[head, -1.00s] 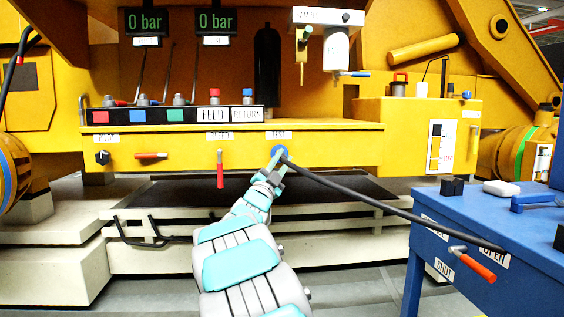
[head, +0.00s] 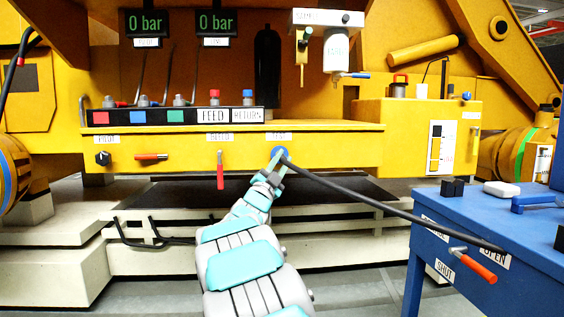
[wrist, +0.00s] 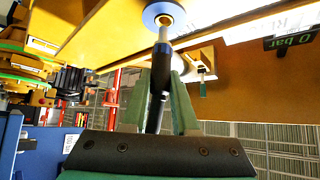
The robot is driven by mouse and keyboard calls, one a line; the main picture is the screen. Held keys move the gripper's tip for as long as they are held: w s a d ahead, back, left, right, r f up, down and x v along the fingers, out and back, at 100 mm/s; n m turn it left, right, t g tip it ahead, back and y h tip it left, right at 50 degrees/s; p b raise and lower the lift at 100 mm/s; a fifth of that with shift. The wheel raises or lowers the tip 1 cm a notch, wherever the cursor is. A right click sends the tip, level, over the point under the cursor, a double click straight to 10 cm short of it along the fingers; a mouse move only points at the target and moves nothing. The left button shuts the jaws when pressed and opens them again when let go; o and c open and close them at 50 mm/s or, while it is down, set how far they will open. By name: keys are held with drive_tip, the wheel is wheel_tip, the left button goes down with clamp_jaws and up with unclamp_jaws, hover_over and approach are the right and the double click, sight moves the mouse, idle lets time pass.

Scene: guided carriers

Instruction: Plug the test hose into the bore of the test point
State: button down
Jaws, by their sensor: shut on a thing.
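The test point is a blue ring (head: 280,151) on the yellow front panel under a label. In the wrist view the ring (wrist: 164,14) surrounds a brass-coloured bore. My gripper (head: 271,172) is right in front of it, and its green fingers (wrist: 161,88) are shut on the dark end fitting of the test hose (wrist: 158,82). The fitting's grey tip points at the bore and appears to meet it; how deep it sits I cannot tell. The black test hose (head: 350,197) runs from my gripper to the blue bench at right.
A red-handled lever (head: 220,170) hangs on the panel left of the test point. The blue bench (head: 470,215) at right carries an orange-handled lever (head: 475,265). Two displays (head: 146,22) read 0 bar. A ledge juts above the test point.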

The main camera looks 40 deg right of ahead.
drive_tip(key=shift+w+d+p, duration=0.25)
drive_tip(key=shift+w+d, duration=0.15)
drive_tip(key=shift+w, duration=0.25)
drive_tip(key=shift+w+d+p, duration=0.2)
drive_tip(key=shift+w+d, duration=0.2)
drive_tip(key=shift+w, duration=0.2)
drive_tip(key=c, duration=0.6)
unclamp_jaws()
drive_tip(key=shift+a+f, duration=0.1)
drive_tip(key=shift+a, duration=0.05)
drive_tip(key=v, duration=0.7)
drive_tip(key=shift+a+b, duration=0.25)
drive_tip(key=shift+b, duration=0.2)
drive_tip(key=shift+s+f, duration=0.1)
